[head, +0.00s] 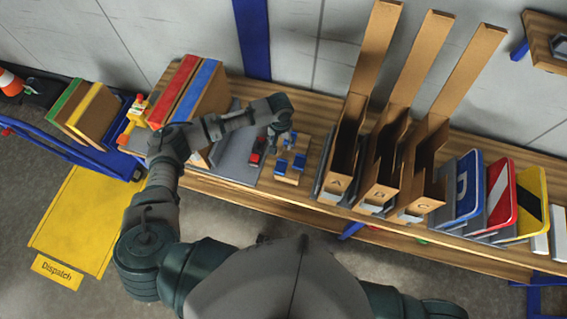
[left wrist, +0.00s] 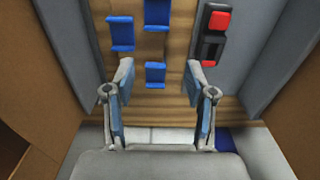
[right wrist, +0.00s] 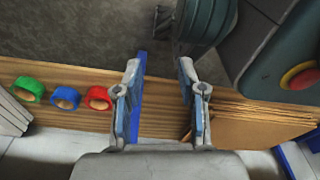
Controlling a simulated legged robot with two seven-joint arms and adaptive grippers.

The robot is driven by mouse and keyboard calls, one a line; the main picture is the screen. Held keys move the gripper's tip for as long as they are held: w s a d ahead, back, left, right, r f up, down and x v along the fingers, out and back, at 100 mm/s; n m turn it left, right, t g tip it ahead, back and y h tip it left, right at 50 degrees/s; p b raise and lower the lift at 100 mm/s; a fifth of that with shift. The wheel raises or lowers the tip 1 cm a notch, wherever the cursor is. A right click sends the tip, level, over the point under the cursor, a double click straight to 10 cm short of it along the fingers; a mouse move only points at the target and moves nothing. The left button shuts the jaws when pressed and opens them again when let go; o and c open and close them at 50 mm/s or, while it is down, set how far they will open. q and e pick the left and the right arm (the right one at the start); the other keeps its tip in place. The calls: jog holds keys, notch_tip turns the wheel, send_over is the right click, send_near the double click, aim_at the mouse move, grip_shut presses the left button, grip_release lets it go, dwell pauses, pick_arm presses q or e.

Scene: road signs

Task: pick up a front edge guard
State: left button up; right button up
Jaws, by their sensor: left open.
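Several small blue pieces, which look like the edge guards, lie on a wooden part of the bench. In the head view one (head: 281,167) and another (head: 299,161) show near the bench's front, with more partly hidden by my left gripper (head: 283,132). In the left wrist view, one guard (left wrist: 155,73) lies closest, just beyond and between the open fingers of my left gripper (left wrist: 163,100). Two others (left wrist: 120,33) (left wrist: 156,14) lie farther off. The left gripper is empty. My right gripper (right wrist: 160,85) is open and empty, away from the guards.
A red and black tool (left wrist: 213,35) lies beside the guards on a grey mat (head: 237,171). Tall cardboard holders (head: 345,160) stand to the right, then signs (head: 464,190). Tape rolls (right wrist: 65,97) show in the right wrist view.

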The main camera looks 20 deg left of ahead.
pick_arm(q)
jog(key=b, duration=0.1)
send_over(284, 159)
notch_tip(284, 159, down, 8)
jog(key=shift+s+f, duration=0.1)
jog(key=shift+f, duration=0.15)
jog(key=shift+d+f, duration=0.1)
jog(key=shift+f, duration=0.1)
jog(key=shift+d+f+b, duration=0.1)
jog(key=shift+f+b, duration=0.2)
jog(key=shift+f, duration=0.05)
jog(key=f, duration=0.2)
jog(key=a+f+b, duration=0.1)
jog(key=f, duration=0.1)
jog(key=shift+a+f, duration=0.25)
jog(key=shift+f, duration=0.05)
jog(key=shift+d+r, duration=0.1)
jog(key=shift+d, duration=0.05)
jog(key=shift+c, duration=0.5)
jog(key=shift+d, duration=0.35)
jog(key=c, duration=0.7)
jog(key=shift+d, duration=0.1)
pick_arm(e)
jog(key=w+r, duration=0.4)
jog(key=w, duration=0.1)
jog(key=shift+w+r, duration=0.2)
jog(key=shift+w, duration=0.15)
